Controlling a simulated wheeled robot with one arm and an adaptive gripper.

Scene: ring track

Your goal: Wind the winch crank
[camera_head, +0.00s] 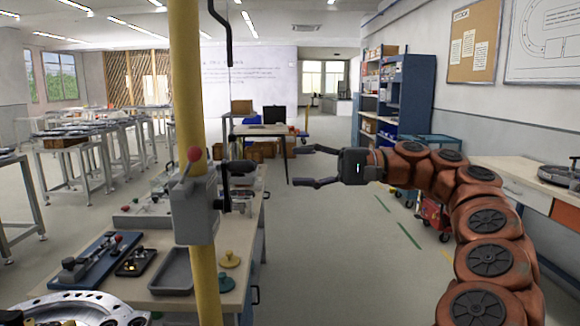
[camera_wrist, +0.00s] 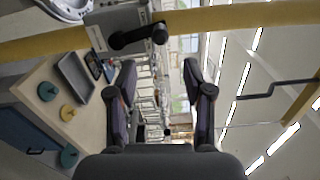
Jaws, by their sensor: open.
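The winch (camera_head: 195,208) is a grey box on a yellow upright post, with a red-knobbed lever (camera_head: 193,160) on it. Its black crank (camera_head: 238,172) sticks out on the right side of the box. The wrist view, turned sideways, shows the crank (camera_wrist: 138,37) above the left finger, against the grey box (camera_wrist: 110,27). My gripper (camera_head: 300,167) is open and empty, pointing left toward the crank, with a clear gap between them in the picture. It also shows in the wrist view (camera_wrist: 159,66), with nothing between the fingers.
A workbench (camera_head: 150,300) behind the post holds a grey tray (camera_head: 172,272), yellow and teal knobs (camera_head: 228,258) and small fixtures. A bent black rod (camera_head: 229,40) hangs beside the post. A blue shelf (camera_head: 400,95) stands farther back. Floor (camera_head: 330,260) right of the bench is clear.

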